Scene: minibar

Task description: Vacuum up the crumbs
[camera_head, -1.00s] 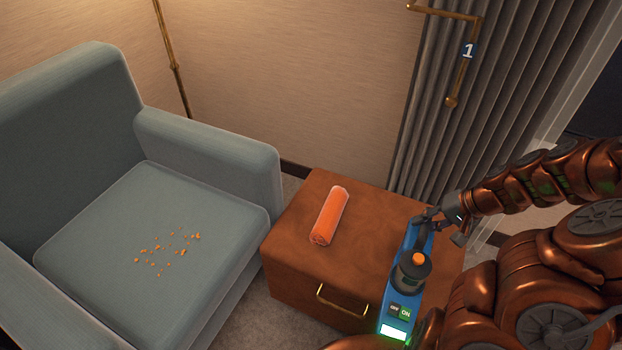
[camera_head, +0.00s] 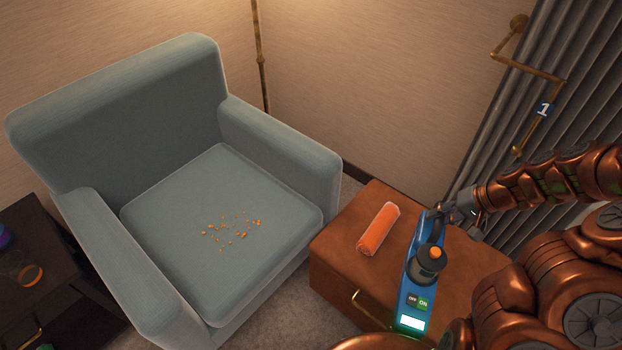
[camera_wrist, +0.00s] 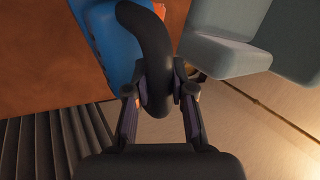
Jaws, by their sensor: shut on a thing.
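The orange crumbs (camera_head: 232,230) lie scattered on the seat cushion of a grey-green armchair (camera_head: 165,110). The blue handheld vacuum (camera_head: 411,290) has a dark canister with an orange button, OFF and ON labels, and a lit green-white end; the ON side is green. My gripper (camera_head: 452,215) is at its far end, over the brown cabinet and right of the chair. In the wrist view, my gripper (camera_wrist: 157,95) is shut on the black curved handle of the vacuum (camera_wrist: 108,35). Whether the vacuum touches the cabinet top is unclear.
A rolled orange towel (camera_head: 378,229) lies on the brown cabinet (camera_head: 335,240), left of the vacuum. A dark side table (camera_head: 75,315) with a jar stands at the left. A curtain and brass rail (camera_head: 535,70) are at the right.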

